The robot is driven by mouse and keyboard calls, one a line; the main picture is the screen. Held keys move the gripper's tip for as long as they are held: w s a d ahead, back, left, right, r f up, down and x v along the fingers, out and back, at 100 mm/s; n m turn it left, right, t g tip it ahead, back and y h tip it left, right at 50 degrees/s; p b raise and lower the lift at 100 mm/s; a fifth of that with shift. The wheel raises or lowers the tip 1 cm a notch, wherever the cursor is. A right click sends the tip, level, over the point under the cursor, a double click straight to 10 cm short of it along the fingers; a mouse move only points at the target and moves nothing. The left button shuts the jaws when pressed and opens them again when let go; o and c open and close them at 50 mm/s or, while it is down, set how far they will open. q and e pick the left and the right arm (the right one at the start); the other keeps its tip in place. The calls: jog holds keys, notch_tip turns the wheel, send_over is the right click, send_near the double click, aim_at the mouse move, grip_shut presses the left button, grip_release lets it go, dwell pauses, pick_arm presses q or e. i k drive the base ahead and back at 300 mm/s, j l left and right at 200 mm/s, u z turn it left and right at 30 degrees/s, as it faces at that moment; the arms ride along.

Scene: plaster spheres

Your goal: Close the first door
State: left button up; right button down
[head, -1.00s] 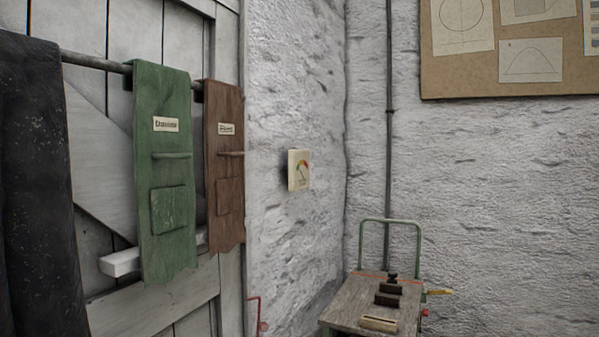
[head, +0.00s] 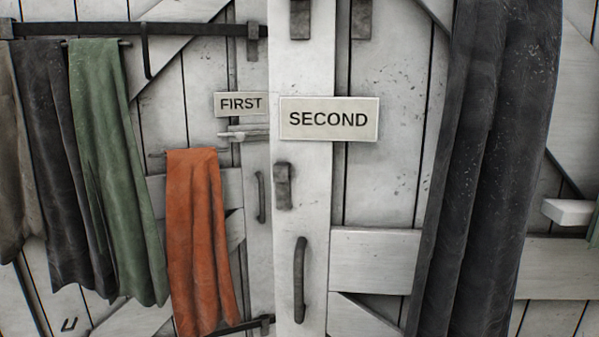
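The first door (head: 207,75) is white planked wood at the left of the head view. It bears a FIRST sign (head: 240,104), with a pale bolt-like bar (head: 245,135) below it and a dark upright handle (head: 261,197). The second door (head: 385,185), with its SECOND sign (head: 329,119), stands to its right. The second door's edge board appears nearer and overlaps the first door's right side. I cannot tell whether the first door is fully shut. Neither gripper shows.
An orange cloth (head: 198,240), a green cloth (head: 112,165) and dark cloths (head: 55,150) hang across the first door. A dark curtain (head: 490,170) hangs over the second door. The second door has a long dark handle (head: 300,280) and a latch (head: 284,186). A pale block (head: 568,211) juts out at right.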

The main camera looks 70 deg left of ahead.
aim_at(125, 212)
jog(key=u, duration=3.3)
jog(key=z, duration=0.5)
jog(key=i+z, duration=0.55)
jog(key=z, duration=0.2)
jog(key=i+j+z, duration=0.15)
jog(key=z, duration=0.25)
jog(key=i+j, duration=0.05)
jog(key=i, duration=0.05)
